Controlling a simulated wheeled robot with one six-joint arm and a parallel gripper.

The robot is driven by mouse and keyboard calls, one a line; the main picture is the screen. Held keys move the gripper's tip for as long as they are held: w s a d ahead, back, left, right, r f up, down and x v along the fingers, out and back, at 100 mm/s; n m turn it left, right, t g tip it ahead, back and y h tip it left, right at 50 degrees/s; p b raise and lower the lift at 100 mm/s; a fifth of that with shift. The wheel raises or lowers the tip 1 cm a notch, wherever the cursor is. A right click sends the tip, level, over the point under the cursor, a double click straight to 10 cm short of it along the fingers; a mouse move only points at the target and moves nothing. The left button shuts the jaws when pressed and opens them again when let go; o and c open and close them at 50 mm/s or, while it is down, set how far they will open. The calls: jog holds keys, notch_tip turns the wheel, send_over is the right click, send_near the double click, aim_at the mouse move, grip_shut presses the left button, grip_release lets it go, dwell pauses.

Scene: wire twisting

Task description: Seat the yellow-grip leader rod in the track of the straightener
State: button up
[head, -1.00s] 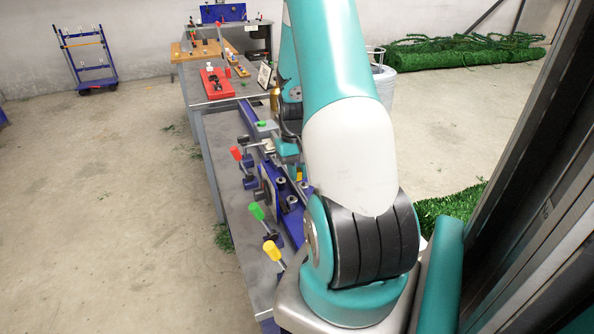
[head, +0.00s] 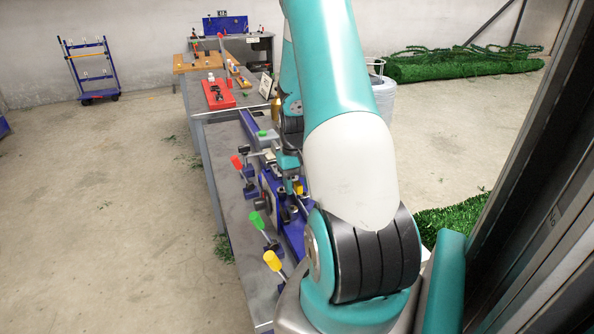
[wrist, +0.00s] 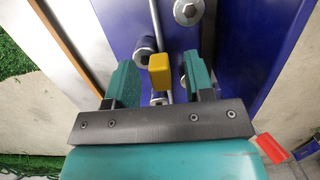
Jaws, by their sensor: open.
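In the wrist view the yellow grip (wrist: 159,72) of the leader rod stands between my gripper's two teal fingers, with a gap on both sides. My gripper (wrist: 159,84) is open and holds nothing. A thin grey rod (wrist: 162,38) runs up the picture from behind the grip, past rollers on the blue straightener (wrist: 126,18). I cannot tell how deep the rod sits in the track.
Levers with red (head: 237,163), green (head: 256,221) and yellow (head: 272,260) knobs line the bench's left side. A red fixture (head: 218,94) stands farther along the bench. A blue cart (head: 89,70) stands at the back left.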

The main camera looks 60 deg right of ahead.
notch_tip(320, 180, up, 17)
jog(key=w+d+b, duration=0.1)
jog(key=w+b, duration=0.1)
jog(key=shift+d, duration=0.3)
dwell(0.4)
jog(key=w+a+r+n+t, duration=0.1)
jog(key=w+a+n, duration=0.2)
jog(key=a, duration=0.8)
jog(key=w+a+r+n+t, duration=0.1)
jog(key=w+a+n, duration=0.25)
jog(key=a, duration=0.75)
jog(key=s+a+n+y, duration=0.1)
jog(key=s+a+n, duration=0.3)
jog(key=s+a, duration=0.3)
jog(key=s+a+n+y, duration=0.2)
jog(key=s+a, duration=0.6)
jog(key=a, duration=0.8)
jog(key=n, duration=0.2)
jog(key=shift+a+f+n+g, duration=0.25)
jog(key=shift+a+n+g, duration=0.05)
jog(key=shift+n, duration=0.05)
